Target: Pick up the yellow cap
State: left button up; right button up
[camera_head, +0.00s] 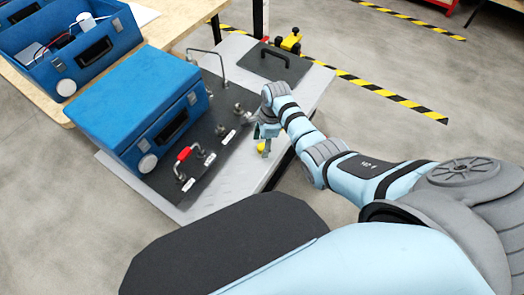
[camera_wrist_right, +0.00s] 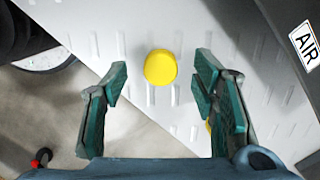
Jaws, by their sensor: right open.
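The yellow cap (camera_wrist_right: 160,67) is round and sits on the light ribbed tabletop (camera_wrist_right: 100,25) in the right wrist view. My right gripper (camera_wrist_right: 161,80) is open, with one green finger on each side of the cap and gaps between; it does not touch the cap. In the head view the right gripper (camera_head: 266,131) points down over the grey table, and a bit of yellow (camera_head: 263,147) shows beside its fingers. A second small yellow patch (camera_wrist_right: 209,126) is mostly hidden behind the right-hand finger in the wrist view. My left gripper is not in view.
A closed blue case (camera_head: 135,95) stands left of a dark panel (camera_head: 208,165) with metal fittings and a red handle (camera_head: 183,153). A dark plate with a handle (camera_head: 275,65) lies at the back. An open blue case (camera_head: 75,45) stands on a wooden table.

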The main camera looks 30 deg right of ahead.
jog(key=shift+f, duration=0.6)
jog(key=shift+r, duration=0.1)
jog(key=c, duration=0.8)
jog(key=shift+r, duration=0.1)
jog(key=shift+c, duration=0.2)
